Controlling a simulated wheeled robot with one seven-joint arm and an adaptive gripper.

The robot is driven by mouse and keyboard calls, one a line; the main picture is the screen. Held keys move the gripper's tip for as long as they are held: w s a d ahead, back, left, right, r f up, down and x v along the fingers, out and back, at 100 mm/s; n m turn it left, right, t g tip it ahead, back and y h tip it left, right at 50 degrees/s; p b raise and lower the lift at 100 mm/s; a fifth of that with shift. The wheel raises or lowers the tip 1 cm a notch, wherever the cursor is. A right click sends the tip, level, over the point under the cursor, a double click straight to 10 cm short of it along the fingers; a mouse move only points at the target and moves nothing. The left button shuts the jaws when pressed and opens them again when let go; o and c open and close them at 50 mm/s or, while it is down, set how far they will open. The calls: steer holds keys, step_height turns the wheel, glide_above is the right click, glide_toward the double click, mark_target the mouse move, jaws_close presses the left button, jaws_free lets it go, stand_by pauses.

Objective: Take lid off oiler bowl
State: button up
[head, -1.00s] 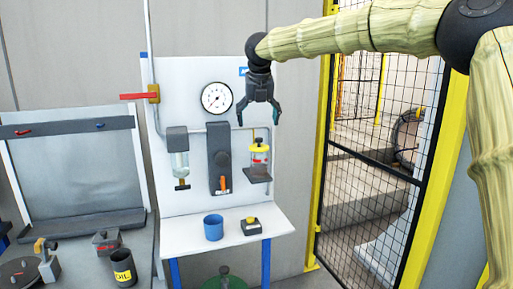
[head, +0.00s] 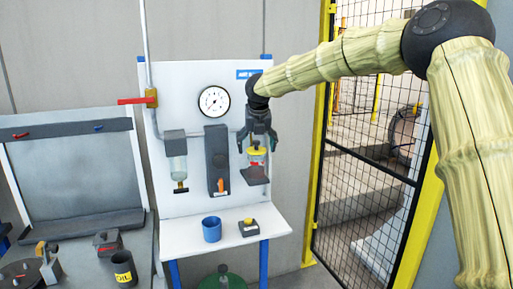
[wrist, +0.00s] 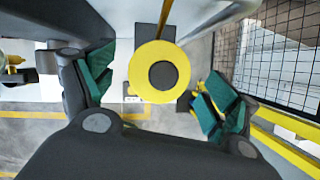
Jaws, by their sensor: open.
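The oiler bowl (head: 257,172) is clear with red showing low in it, and hangs on the right side of the white panel. Its yellow lid (head: 257,151) is on top; in the wrist view the lid (wrist: 159,83) is a yellow disc with a dark round centre. My gripper (head: 259,143) is above the bowl, pointing down, with its fingers on either side of the lid. In the wrist view my gripper (wrist: 155,95) is open, its green pads apart from the lid with gaps on both sides.
A gauge (head: 214,101), a filter bowl (head: 179,165) and a dark block with an orange lever (head: 217,160) are left of the oiler. A mesh fence (head: 365,170) is to the right.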

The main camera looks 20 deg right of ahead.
steer(key=shift+f, duration=0.15)
steer(key=c, duration=1)
steer(key=shift+c, duration=0.2)
